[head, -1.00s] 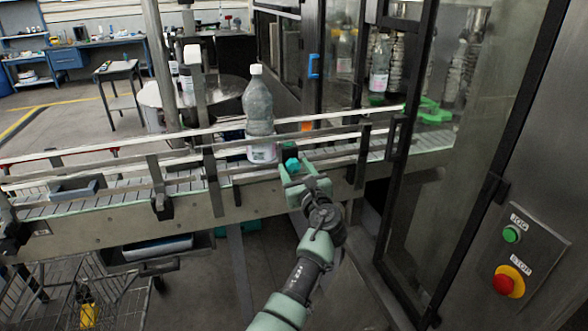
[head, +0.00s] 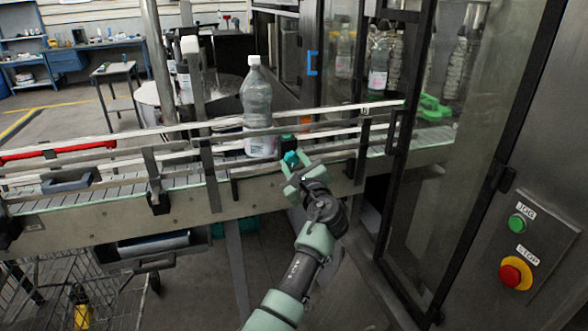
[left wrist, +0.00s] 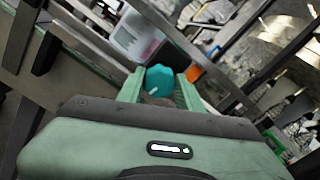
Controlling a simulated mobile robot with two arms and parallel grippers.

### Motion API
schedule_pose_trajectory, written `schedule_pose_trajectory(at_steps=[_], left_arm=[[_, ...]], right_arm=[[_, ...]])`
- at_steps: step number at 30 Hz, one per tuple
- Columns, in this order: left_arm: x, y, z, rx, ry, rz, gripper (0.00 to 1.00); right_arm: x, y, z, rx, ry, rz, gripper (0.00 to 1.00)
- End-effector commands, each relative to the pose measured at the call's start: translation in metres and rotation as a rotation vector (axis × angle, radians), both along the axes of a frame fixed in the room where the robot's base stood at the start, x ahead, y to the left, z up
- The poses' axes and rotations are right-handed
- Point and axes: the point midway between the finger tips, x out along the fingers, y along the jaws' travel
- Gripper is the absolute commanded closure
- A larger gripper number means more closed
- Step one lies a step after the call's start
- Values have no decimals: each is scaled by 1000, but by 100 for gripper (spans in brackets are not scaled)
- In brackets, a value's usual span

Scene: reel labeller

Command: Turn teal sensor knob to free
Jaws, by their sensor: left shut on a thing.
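The teal sensor knob (head: 291,158) sits on the front side of the conveyor rail, just right of a large clear bottle. In the left wrist view the knob (left wrist: 160,79) lies between the two green fingers, with a pale pointer mark on its face. My left gripper (head: 294,168) is shut on the knob, its arm coming up from the bottom of the head view. It also shows in the left wrist view (left wrist: 160,88). The sensor body behind the knob is mostly hidden. My right gripper is not in view.
The clear bottle (head: 257,105) stands on the conveyor (head: 120,187) behind the rails. A glass-doored machine is at right, with a green JOG button (head: 517,223) and a red STOP button (head: 511,275). A wire cart (head: 40,290) stands below left.

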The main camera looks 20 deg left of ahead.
Motion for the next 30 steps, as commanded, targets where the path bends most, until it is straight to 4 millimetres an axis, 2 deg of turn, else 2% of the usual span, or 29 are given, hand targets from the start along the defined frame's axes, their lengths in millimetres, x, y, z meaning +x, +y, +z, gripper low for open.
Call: schedule_pose_trajectory(at_steps=[1, 30], left_arm=[[1, 1, -4, -37, -28, 0, 100], [0, 1, -3, -801, -548, -6, 100]], right_arm=[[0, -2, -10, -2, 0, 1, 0], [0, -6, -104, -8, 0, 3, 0]])
